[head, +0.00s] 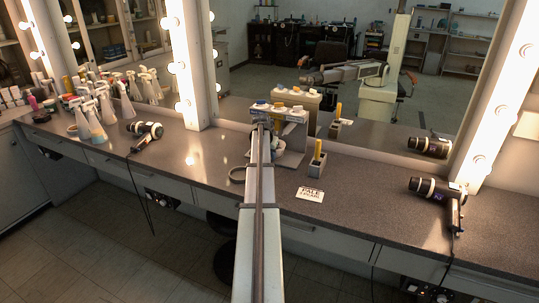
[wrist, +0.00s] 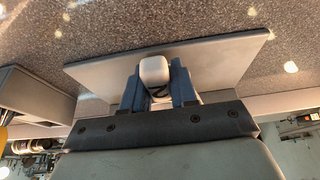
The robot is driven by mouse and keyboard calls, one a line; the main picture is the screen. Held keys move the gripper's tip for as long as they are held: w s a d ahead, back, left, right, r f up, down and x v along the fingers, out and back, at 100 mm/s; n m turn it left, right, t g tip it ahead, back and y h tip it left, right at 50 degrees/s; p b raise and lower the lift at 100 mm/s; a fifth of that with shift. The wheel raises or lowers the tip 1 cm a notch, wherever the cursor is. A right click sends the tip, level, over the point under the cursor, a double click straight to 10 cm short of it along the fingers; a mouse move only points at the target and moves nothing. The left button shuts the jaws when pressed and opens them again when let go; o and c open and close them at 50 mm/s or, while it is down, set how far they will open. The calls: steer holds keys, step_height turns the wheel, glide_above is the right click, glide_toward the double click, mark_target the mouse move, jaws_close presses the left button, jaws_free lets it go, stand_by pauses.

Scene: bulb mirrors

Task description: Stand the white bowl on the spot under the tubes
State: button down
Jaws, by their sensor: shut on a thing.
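My gripper (wrist: 158,88) shows in the wrist view with two blue fingers shut on a pale, rounded thing. This looks like part of the white bowl (wrist: 154,70); its full shape is hidden. In the head view my arm covers most of my gripper and what it holds, just in front of the tube stand. The tubes (head: 280,107) sit in a row at the top of the grey stand, with white, yellow and blue parts. The stand's flat base plate (wrist: 225,57) lies close by the fingers in the wrist view. The spot itself is not clearly visible.
A grey holder with a yellow item (head: 317,162) and a white card (head: 310,194) are on the right. The mirror rises behind the counter.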

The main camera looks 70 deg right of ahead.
steer(key=c, duration=0.9)
jaws_free()
steer(key=v, duration=1.2)
steer(key=shift+r, duration=0.1)
